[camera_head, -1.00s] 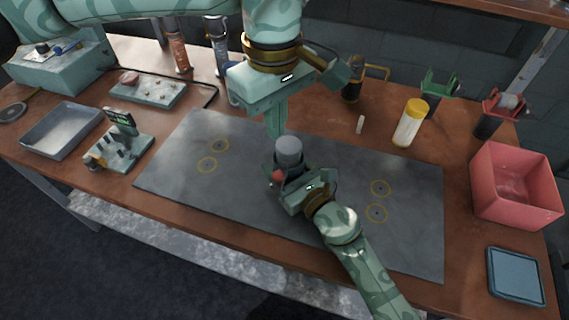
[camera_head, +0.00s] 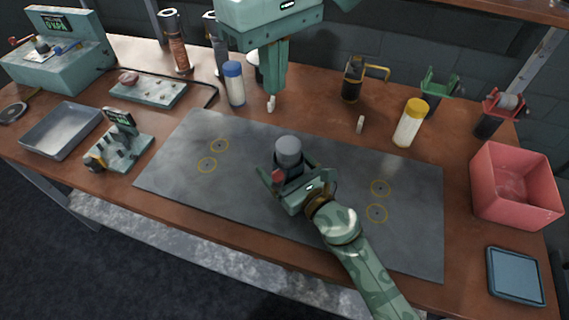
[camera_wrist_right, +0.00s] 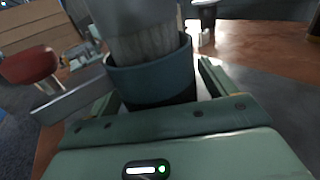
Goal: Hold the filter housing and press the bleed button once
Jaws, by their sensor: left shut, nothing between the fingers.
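The filter housing (camera_head: 289,158) stands upright near the middle of the dark mat, with a grey cylindrical top. In the right wrist view its dark blue cup (camera_wrist_right: 150,75) sits between my right gripper's fingers. The red bleed button (camera_head: 278,175) is at the housing's left side, and shows as a round red cap in the right wrist view (camera_wrist_right: 28,65). My left gripper (camera_head: 274,92) is shut and empty, raised behind and above the housing, clear of the button.
A dark grey mat (camera_head: 400,245) covers the table's middle. A blue-capped bottle (camera_head: 234,84) stands near my left gripper; a yellow-capped bottle (camera_head: 410,123) is at right. A red bin (camera_head: 515,190), grey tray (camera_head: 60,130) and green device (camera_head: 118,145) stand around.

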